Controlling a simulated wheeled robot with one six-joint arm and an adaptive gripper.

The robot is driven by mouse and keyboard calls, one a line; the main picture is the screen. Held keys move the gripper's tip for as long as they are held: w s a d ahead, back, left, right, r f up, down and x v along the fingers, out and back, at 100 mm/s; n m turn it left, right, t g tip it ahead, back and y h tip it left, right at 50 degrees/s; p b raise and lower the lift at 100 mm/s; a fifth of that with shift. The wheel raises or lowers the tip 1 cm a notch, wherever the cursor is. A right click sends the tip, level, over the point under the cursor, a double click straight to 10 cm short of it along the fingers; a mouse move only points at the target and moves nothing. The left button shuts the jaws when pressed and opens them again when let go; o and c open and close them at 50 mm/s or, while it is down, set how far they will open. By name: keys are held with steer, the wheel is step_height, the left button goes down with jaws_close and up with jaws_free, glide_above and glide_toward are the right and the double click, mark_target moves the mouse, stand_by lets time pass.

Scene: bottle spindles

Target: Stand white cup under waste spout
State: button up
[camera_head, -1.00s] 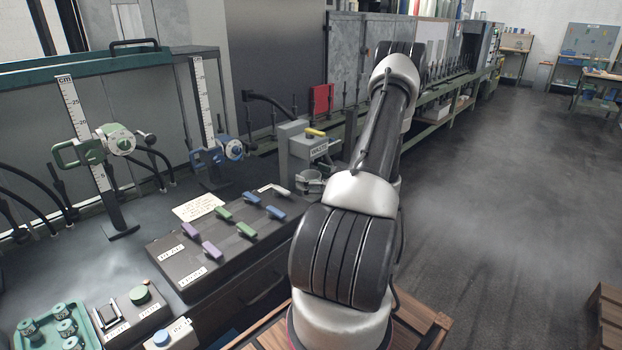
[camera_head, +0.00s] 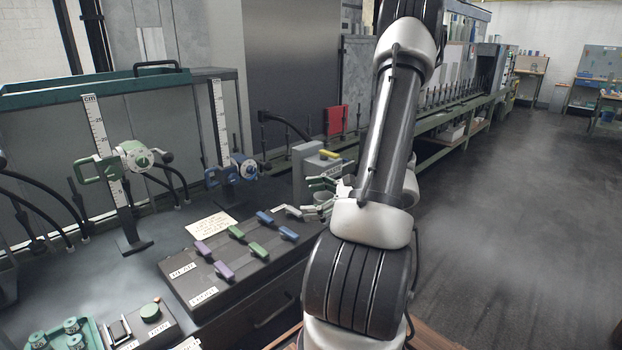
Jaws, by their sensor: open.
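The grey waste unit (camera_head: 305,178) stands on the bench near the picture's middle, with a yellow lever (camera_head: 330,154) on top; my arm covers part of its label and front. My gripper (camera_head: 306,196) is just in front of it, open, its fingers spread and pointing left. A small pale grey round thing (camera_head: 323,199) shows between or behind the fingers; I cannot tell whether it is the white cup or part of the unit. I make out no other white cup. The spout is not clearly visible.
A dark panel with purple, green and blue levers (camera_head: 235,260) lies left of my gripper. A green tray (camera_head: 60,340) sits at the bottom left. The floor at right is clear.

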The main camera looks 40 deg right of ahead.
steer(key=s+a+r+n+g+h, duration=0.1)
steer(key=s+a+r+n+g, duration=0.35)
steer(key=a+n, duration=0.25)
steer(key=s+a+r+n+g, duration=0.3)
steer(key=a+n+g, duration=0.3)
steer(key=a, duration=0.2)
steer(key=s+d+r+n+t+h, duration=0.1)
steer(key=s+r+n+h, duration=0.5)
steer(key=n, duration=0.6)
step_height(320, 180, up, 3)
steer(key=t+h, duration=0.1)
steer(key=h, duration=0.1)
steer(key=shift+d+t+h, duration=0.2)
steer(key=shift+t+h, duration=0.1)
steer(key=shift+t, duration=0.05)
